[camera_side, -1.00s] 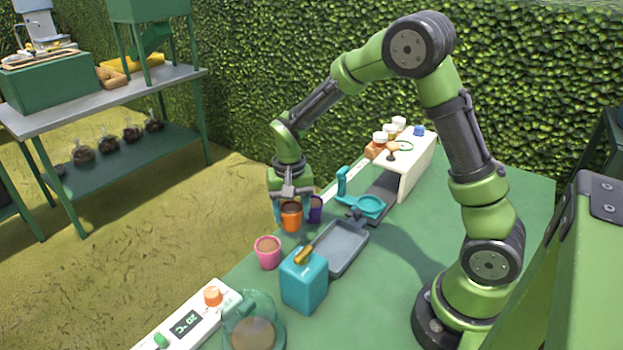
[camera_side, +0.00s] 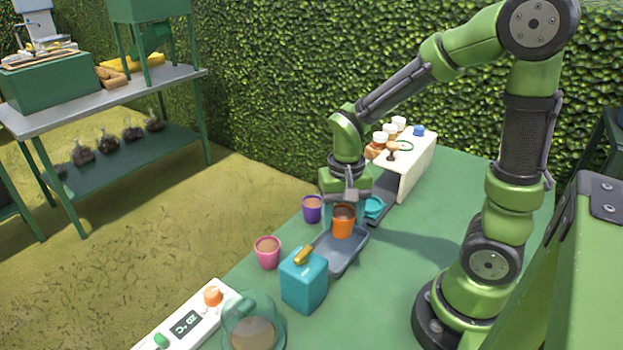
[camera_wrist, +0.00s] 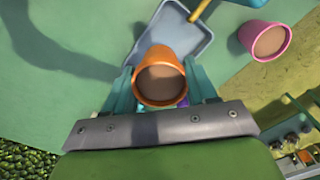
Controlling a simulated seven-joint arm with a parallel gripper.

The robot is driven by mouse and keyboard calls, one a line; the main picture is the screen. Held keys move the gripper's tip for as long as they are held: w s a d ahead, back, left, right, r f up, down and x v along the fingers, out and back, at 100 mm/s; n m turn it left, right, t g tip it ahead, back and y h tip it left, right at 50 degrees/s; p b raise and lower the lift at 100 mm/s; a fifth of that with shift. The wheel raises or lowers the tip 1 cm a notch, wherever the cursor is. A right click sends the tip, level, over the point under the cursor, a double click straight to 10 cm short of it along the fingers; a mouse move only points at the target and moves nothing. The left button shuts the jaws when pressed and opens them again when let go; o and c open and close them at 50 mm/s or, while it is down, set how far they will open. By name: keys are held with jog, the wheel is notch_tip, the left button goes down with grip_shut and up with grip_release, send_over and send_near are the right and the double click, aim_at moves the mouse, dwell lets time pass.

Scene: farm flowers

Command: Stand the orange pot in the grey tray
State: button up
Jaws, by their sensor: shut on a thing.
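The orange pot (camera_side: 343,223) is upright and filled with brown soil. My gripper (camera_side: 343,212) is shut on it, with a teal finger on either side. In the wrist view the orange pot (camera_wrist: 160,78) sits between the fingers of my gripper (camera_wrist: 160,88). The grey tray (camera_side: 350,258) lies on the green table, and the pot is over its far end in the side view. The wrist view shows the grey tray (camera_wrist: 190,45) just beyond the pot. I cannot tell whether the pot's base touches the tray.
A pink pot (camera_side: 267,252) and a purple pot (camera_side: 312,208) stand left of the tray. A teal box (camera_side: 303,282) with a yellow handle stands at the tray's near end. A teal holder (camera_side: 374,207) is behind. The table's right side is clear.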

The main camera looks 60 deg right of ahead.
aim_at(339, 212)
jog(key=f, duration=0.1)
jog(key=w+d+f, duration=0.1)
jog(key=shift+w+f, duration=0.25)
jog(key=shift+f, duration=2.1)
jog(key=o, duration=0.8)
jog(key=shift+f, duration=0.15)
notch_tip(339, 212, up, 11)
jog(key=shift+a+r, duration=0.1)
jog(key=shift+r, duration=0.6)
jog(key=s+a+r+n+t, duration=0.1)
jog(key=a+r+t, duration=0.1)
jog(key=r, duration=0.1)
jog(key=s+a+r+n+t+y, duration=0.1)
jog(key=s+a+r+n+t, duration=0.1)
jog(key=r, duration=0.1)
jog(key=s+a+r+n+t+y, duration=0.1)
jog(key=s+a+r+t, duration=0.1)
jog(key=a+r+t, duration=0.1)
jog(key=shift+s+r+n, duration=0.2)
jog(key=shift+r+n, duration=0.1)
jog(key=shift+n, duration=0.1)
